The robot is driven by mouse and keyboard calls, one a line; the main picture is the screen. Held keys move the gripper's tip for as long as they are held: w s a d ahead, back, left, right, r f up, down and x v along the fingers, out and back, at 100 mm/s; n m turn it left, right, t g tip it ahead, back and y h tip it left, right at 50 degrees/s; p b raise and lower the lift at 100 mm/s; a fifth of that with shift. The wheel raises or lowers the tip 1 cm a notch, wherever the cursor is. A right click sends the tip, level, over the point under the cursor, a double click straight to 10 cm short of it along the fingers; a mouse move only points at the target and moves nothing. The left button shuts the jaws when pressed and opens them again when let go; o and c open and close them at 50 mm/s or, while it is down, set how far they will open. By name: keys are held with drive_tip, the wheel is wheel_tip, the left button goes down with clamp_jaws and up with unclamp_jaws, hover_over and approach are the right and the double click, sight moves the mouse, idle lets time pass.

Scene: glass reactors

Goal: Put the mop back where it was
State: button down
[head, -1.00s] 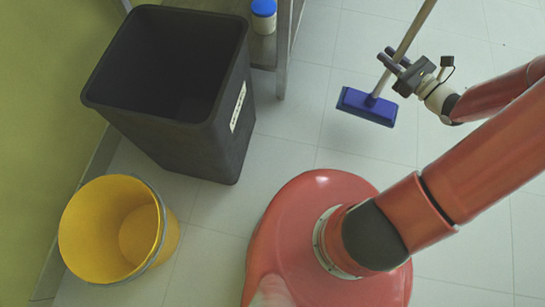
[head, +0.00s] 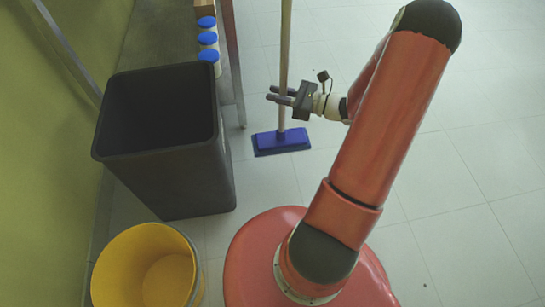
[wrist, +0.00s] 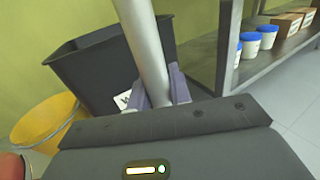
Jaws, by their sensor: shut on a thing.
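The mop has a long light pole (head: 284,60) and a blue rectangular head (head: 281,141). It stands nearly upright in the head view, its head low over or on the tiled floor; I cannot tell whether it touches. My gripper (head: 281,96) is shut on the pole a little above the mop head. In the wrist view the pole (wrist: 145,50) runs down between the two purple-grey fingers (wrist: 158,92). The pole's top is out of view.
A dark grey bin (head: 180,180) stands left of the mop, with a yellow bucket (head: 150,268) in front of it. Behind is a metal shelf (wrist: 222,75) with blue-lidded jars (wrist: 267,37) and boxes (wrist: 287,22). A green wall (head: 40,130) is at the left. Floor to the right is clear.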

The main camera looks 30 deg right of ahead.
sight(276, 134)
wheel_tip(276, 134, down, 18)
drive_tip(key=b, duration=0.3)
drive_tip(key=shift+f+b, duration=0.25)
drive_tip(key=shift+b, duration=0.05)
drive_tip(key=shift+f, duration=0.2)
drive_tip(key=c, duration=1.3)
unclamp_jaws()
